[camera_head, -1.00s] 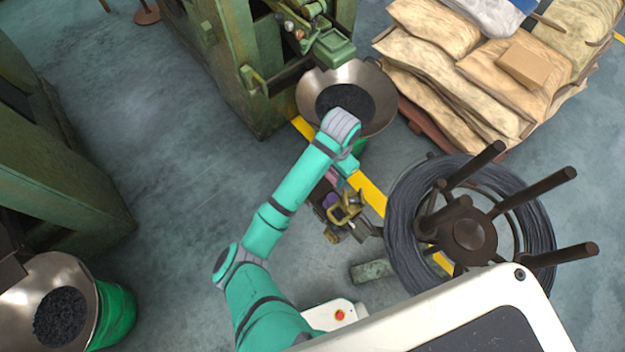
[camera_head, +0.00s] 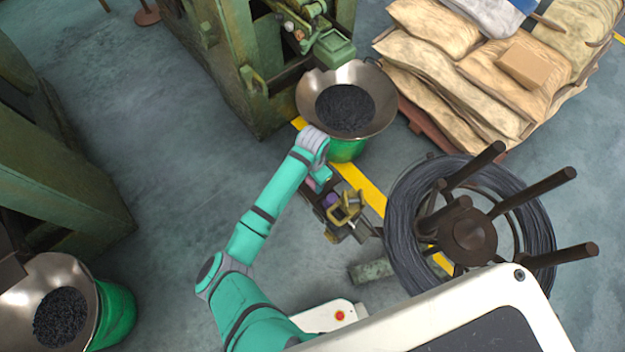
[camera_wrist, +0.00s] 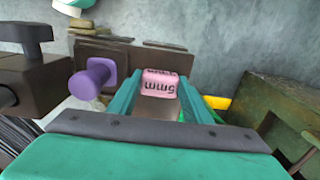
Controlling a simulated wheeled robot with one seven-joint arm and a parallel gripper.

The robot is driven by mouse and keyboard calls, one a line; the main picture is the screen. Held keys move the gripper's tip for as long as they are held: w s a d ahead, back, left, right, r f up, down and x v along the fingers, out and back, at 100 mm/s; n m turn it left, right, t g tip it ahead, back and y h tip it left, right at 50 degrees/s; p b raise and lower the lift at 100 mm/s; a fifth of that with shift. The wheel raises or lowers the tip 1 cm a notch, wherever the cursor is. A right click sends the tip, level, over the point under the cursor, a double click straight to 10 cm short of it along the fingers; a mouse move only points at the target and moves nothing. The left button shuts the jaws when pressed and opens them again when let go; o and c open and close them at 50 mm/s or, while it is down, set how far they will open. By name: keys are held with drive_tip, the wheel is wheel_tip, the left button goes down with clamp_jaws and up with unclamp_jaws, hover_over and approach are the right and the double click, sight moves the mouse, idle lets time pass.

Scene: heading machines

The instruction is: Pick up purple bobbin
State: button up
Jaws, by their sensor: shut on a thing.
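The purple bobbin (camera_wrist: 90,78), a spool with a square flange, lies left of my gripper in the wrist view, beside a dark brown block. In the head view a small purple thing (camera_head: 330,200) shows below my gripper (camera_head: 321,180), on the cluttered dark stand. The purple bobbin is outside the fingers. The head view does not show the grip clearly.
A brass-coloured clamp (camera_head: 347,206) stands close beside the purple thing. A wire coil on a dark spoked reel (camera_head: 470,232) is to the right. A metal bowl (camera_head: 312,88) on a green drum and a green machine (camera_head: 225,65) stand behind. Open floor lies left.

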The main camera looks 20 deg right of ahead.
drive_tip(key=shift+f, duration=0.1)
drive_tip(key=o, duration=1.1)
drive_tip(key=shift+o, duration=0.2)
wheel_tip(320, 180, up, 12)
